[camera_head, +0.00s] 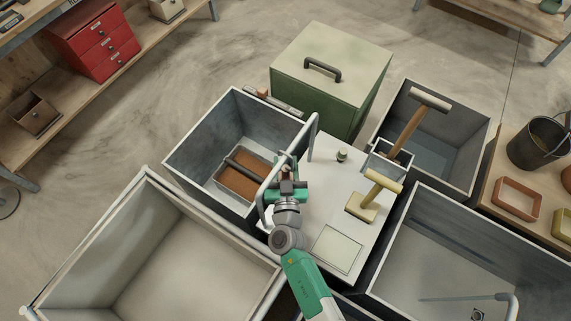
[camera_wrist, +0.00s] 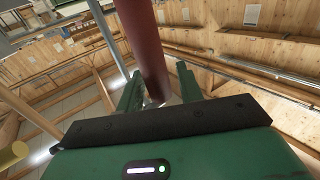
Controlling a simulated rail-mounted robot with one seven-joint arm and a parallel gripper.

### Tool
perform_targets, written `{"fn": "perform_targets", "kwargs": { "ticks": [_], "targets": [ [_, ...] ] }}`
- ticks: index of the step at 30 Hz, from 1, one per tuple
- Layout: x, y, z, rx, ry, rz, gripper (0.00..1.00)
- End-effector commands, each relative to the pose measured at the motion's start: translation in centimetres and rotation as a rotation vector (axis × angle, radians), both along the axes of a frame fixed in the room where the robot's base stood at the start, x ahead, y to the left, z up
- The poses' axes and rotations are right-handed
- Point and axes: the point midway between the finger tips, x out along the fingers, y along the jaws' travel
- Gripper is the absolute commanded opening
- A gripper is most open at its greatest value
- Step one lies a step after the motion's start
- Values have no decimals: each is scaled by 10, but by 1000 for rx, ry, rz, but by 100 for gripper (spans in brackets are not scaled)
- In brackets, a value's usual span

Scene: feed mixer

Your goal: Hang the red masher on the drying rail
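The drying rail (camera_head: 314,128) is a grey bent tube standing at the left side of a pale worktop (camera_head: 318,212). My gripper (camera_head: 287,181) is beside the rail, above the worktop's left edge. A dark red shaft, the red masher (camera_wrist: 147,45), runs between my two green fingers in the wrist view, and my gripper (camera_wrist: 158,88) appears shut on it. I cannot tell whether the masher touches the rail.
A wooden mallet-like tool (camera_head: 376,194) stands on the worktop, with another long-handled tool (camera_head: 410,125) behind it. A small knob (camera_head: 342,155) is on the worktop. A green box (camera_head: 312,108) stands behind.

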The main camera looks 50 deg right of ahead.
Motion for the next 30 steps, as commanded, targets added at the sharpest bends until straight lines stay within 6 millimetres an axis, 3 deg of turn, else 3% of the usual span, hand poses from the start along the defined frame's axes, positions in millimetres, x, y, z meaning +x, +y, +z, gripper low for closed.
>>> {"fn": "perform_targets", "kwargs": {
  "ticks": [10, 21, 30],
  "targets": [
    [-1, 2, -1, 2, -1, 0, 46],
    [-42, 51, -3, 3, 0, 2, 46],
    [-52, 59, -1, 0, 0, -1, 46]
  ]
}}
